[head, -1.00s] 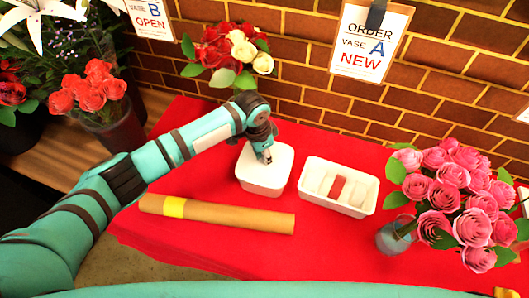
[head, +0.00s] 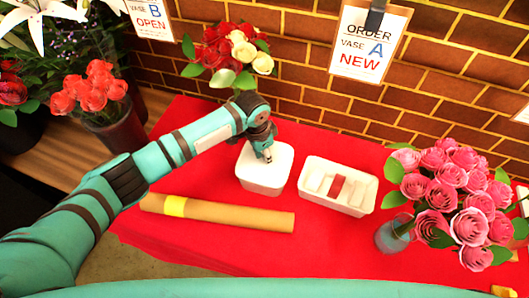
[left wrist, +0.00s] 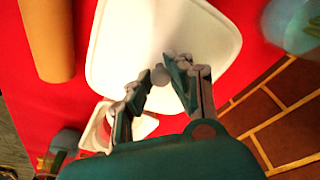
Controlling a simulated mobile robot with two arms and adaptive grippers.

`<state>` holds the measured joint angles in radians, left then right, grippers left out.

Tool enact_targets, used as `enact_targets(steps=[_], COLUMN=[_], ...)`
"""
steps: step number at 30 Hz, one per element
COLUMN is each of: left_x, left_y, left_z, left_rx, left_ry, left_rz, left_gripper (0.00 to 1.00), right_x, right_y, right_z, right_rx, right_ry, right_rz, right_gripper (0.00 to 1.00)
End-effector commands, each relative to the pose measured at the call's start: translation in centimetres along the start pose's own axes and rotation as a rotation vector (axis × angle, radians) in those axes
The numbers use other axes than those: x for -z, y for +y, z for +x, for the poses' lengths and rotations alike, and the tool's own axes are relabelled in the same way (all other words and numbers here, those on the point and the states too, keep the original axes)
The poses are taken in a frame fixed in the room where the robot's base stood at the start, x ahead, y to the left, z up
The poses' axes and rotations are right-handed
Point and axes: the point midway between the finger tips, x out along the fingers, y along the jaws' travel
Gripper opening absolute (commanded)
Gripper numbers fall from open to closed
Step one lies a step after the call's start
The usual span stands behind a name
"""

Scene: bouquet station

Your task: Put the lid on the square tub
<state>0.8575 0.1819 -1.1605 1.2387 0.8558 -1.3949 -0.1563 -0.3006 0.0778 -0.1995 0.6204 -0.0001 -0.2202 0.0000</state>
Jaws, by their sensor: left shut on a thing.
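The white square tub (head: 262,191) stands on the red cloth left of the middle in the head view. The white lid (head: 277,164) lies level over its top, and I see no clear gap between them. The lid also fills the upper middle of the left wrist view (left wrist: 140,35), with a small round grey knob (left wrist: 160,76). My left gripper (head: 266,158) reaches down to the middle of the lid. Its fingers (left wrist: 162,82) are shut on the lid by the knob and partly hide it. My right gripper is in neither view.
A divided white tray (head: 347,207) with a red item stands right of the tub. A brown cardboard tube (head: 245,216) with a yellow band lies in front. A glass vase (head: 391,238) of pink roses stands at right, and red and white flowers (head: 228,52) behind.

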Motion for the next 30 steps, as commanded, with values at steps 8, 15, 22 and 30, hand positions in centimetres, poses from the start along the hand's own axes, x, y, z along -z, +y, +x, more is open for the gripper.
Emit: enact_targets(steps=[8, 15, 22, 30], left_x=[0.00, -0.01, -0.03, -0.03], left_y=[0.02, 0.02, 0.01, 0.01], left_z=[0.02, 0.02, 0.04, 0.04], left_rx=[0.000, -0.001, -0.001, -0.001], left_ry=[0.000, 0.000, 0.000, 0.000], left_rz=[0.000, 0.000, 0.000, 0.000], left_gripper=[0.00, 0.45, 0.53, 0.68], right_x=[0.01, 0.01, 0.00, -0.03], right_y=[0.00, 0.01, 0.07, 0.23], right_z=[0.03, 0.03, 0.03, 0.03], right_rx=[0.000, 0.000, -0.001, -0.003], right_ry=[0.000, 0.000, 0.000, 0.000], right_rz=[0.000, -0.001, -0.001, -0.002], right_gripper=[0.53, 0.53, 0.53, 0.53])
